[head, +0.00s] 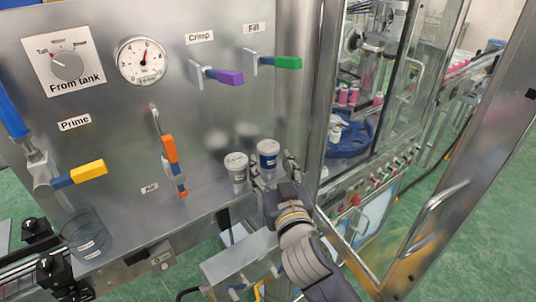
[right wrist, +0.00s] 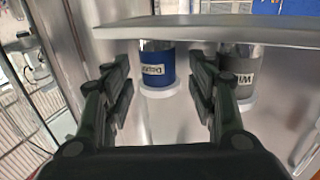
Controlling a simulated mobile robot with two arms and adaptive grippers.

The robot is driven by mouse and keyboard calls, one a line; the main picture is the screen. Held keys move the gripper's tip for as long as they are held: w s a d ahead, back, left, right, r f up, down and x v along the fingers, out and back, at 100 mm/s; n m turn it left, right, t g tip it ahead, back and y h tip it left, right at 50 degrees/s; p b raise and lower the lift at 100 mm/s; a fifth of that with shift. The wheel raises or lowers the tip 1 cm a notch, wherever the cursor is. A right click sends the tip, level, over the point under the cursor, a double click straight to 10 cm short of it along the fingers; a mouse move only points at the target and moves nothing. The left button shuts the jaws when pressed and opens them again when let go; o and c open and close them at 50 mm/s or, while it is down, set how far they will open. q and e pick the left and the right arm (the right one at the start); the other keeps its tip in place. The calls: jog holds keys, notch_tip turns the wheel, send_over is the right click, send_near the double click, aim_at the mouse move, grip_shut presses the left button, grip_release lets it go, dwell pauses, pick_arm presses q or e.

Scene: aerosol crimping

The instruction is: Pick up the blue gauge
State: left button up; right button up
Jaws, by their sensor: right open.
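The blue gauge (head: 267,154) is a short cylinder with a white top and a label. It stands upright on the steel ledge, beside a grey gauge (head: 236,168) of similar shape. In the right wrist view the blue gauge (right wrist: 157,69) shows between and beyond my fingers, and the grey gauge (right wrist: 240,70) is beyond the right-hand finger. My right gripper (head: 275,169) is open and empty, with its fingers pointing at the blue gauge. Whether a finger touches it I cannot tell. My left gripper is not in view.
A steel panel with a dial (head: 141,61), purple lever (head: 223,76), green lever (head: 287,62), orange lever (head: 170,150) and yellow lever (head: 88,172) rises behind the ledge. A framed glass enclosure (head: 335,70) stands close on the right. A clear cylinder (head: 86,235) is at lower left.

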aim_at(271, 159)
jog(key=p+x, duration=0.1)
jog(key=x, duration=0.2)
jog(key=shift+w+d+r+p, duration=0.1)
jog(key=shift+w+r+p, duration=0.1)
jog(key=shift+p, duration=0.2)
jog(key=shift+w+f, duration=0.15)
jog(key=shift+w, duration=0.4)
jog(key=c, duration=1.1)
